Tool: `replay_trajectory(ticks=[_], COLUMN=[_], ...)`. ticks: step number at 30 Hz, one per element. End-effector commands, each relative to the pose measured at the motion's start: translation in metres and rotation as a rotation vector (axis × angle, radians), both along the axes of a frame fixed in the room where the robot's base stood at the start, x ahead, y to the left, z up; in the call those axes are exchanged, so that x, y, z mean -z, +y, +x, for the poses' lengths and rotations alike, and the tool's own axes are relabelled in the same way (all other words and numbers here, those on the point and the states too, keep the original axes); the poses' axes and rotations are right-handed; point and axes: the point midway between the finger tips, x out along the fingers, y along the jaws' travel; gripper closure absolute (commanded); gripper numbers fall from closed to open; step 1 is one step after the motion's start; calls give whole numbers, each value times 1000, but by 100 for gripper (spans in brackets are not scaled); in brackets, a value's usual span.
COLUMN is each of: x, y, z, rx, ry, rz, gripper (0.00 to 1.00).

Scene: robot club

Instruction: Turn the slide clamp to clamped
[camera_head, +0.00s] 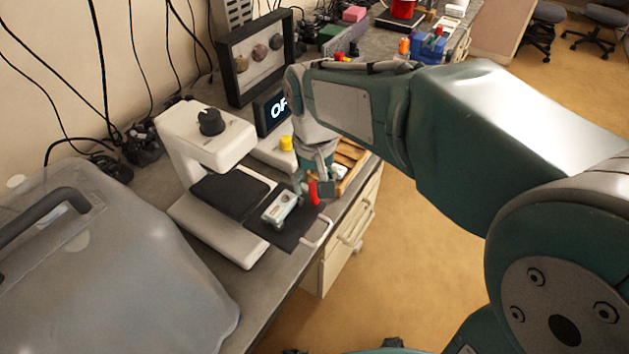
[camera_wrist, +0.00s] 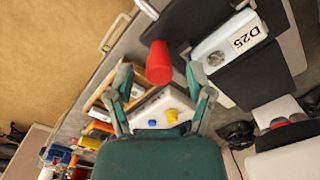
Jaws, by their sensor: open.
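The slide clamp is a pale metal block (camera_head: 280,207) on a dark mat, beside the white instrument on the bench. In the wrist view the block (camera_wrist: 230,42) carries the label D25 and a round knob end. Its red handle (camera_head: 314,193) sticks out to the right of the block. In the wrist view the handle (camera_wrist: 158,63) appears as a red cylinder at the fingertips. My gripper (camera_wrist: 158,88) is open, its two fingers on either side of the handle's line. It hangs right by the handle in the head view (camera_head: 318,182); contact cannot be told.
A white instrument (camera_head: 215,140) with a black knob stands left of the clamp. A wooden tray (camera_head: 350,160) and a yellow knob (camera_head: 286,143) lie behind my gripper. A display (camera_head: 271,111) stands at the back. A large translucent case (camera_head: 110,270) fills the near left bench.

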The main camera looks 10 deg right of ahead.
Motion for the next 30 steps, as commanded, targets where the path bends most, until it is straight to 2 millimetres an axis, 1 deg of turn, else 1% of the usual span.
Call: replay_trajectory(ticks=[7, 8, 9, 12, 23, 30], x=[1, 1, 1, 1, 2, 3], y=[0, 0, 0, 0, 0, 0], z=[0, 0, 0, 0, 0, -1], rx=[0, 0, 0, 0, -14, -112], ry=[0, -1, -1, 0, 3, 5], rz=[0, 0, 0, 0, 0, 0], gripper=[32, 41, 59, 100, 100, 100])
